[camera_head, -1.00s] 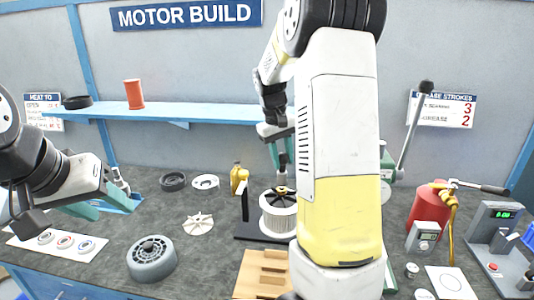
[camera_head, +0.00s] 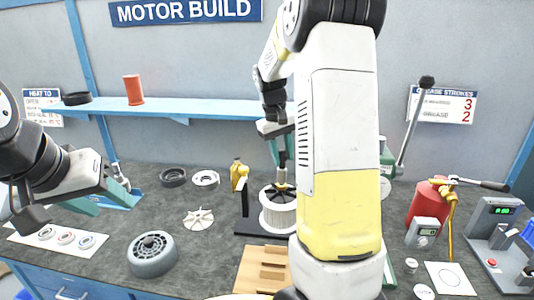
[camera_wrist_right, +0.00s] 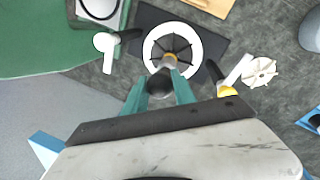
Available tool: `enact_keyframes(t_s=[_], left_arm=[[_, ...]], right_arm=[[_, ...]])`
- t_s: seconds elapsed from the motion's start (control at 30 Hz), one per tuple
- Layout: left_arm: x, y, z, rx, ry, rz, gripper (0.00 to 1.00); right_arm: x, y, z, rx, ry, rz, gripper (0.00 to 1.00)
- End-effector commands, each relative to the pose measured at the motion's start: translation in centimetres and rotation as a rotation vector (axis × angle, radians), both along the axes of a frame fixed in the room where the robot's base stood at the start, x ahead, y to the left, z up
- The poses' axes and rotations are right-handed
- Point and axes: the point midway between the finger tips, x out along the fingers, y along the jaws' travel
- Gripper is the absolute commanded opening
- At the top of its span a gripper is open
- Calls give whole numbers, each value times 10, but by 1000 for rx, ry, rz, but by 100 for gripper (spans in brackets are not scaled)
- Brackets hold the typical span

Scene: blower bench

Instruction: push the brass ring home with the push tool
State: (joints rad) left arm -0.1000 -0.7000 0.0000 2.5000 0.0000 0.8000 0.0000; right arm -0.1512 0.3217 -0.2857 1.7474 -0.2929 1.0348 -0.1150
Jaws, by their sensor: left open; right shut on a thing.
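The push tool (camera_head: 282,158) is upright in my right gripper (camera_head: 283,135), a dark shaft between teal fingers. Its dark round end also shows in the right wrist view (camera_wrist_right: 160,84), between the fingers (camera_wrist_right: 160,98). The tool's lower end is over the centre of a white ribbed round housing (camera_head: 278,214) with a dark spoked top. A small brass-coloured piece, likely the brass ring (camera_wrist_right: 170,61), shows at the hub of the housing, partly hidden by the tool. Contact is hard to tell. My left gripper (camera_head: 108,194) is open and empty over the left of the bench.
A grey wheel (camera_head: 151,254), white fan (camera_head: 198,218) and dark and white rings lie left of the housing. A wooden block (camera_head: 263,268) is in front. A lever press handle (camera_head: 408,130), red canister (camera_head: 428,203) and meter (camera_head: 493,236) stand right.

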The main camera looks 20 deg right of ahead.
Motion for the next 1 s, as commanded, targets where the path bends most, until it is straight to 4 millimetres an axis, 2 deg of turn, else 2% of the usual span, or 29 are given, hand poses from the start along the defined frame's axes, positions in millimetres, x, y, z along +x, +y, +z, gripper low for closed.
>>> enact_keyframes(t_s=[1.0], left_arm=[[0,0,0,0,0,0,50]], right_arm=[[0,0,-12,0,0,0,0]])
